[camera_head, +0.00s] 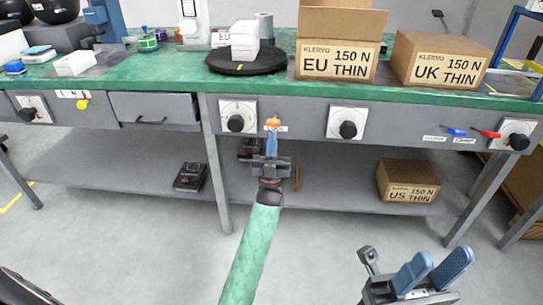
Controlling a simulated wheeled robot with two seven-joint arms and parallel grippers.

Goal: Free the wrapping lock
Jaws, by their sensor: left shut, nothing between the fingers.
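My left gripper (272,132) is at the end of the green-sleeved arm, in front of the bench's grey front panel. Its blue fingers are shut with nothing between them. An orange knob (273,121) shows just above the fingertips, beside a small white label; I cannot tell whether the fingers touch it. No part is clearly marked as the wrapping lock. A black turntable (226,65) with white boxes (244,43) stands on the bench above. My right gripper (436,262) is at the lower right, its two blue fingers apart and empty, away from the bench.
Dials (237,118) sit left and right of the orange knob on the front panel (300,117). Blue (457,132) and red (490,134) handles are further right. Cartons (338,61) stand on the green bench top. A US THIN box (408,183) is on the lower shelf. The front floor is clear.

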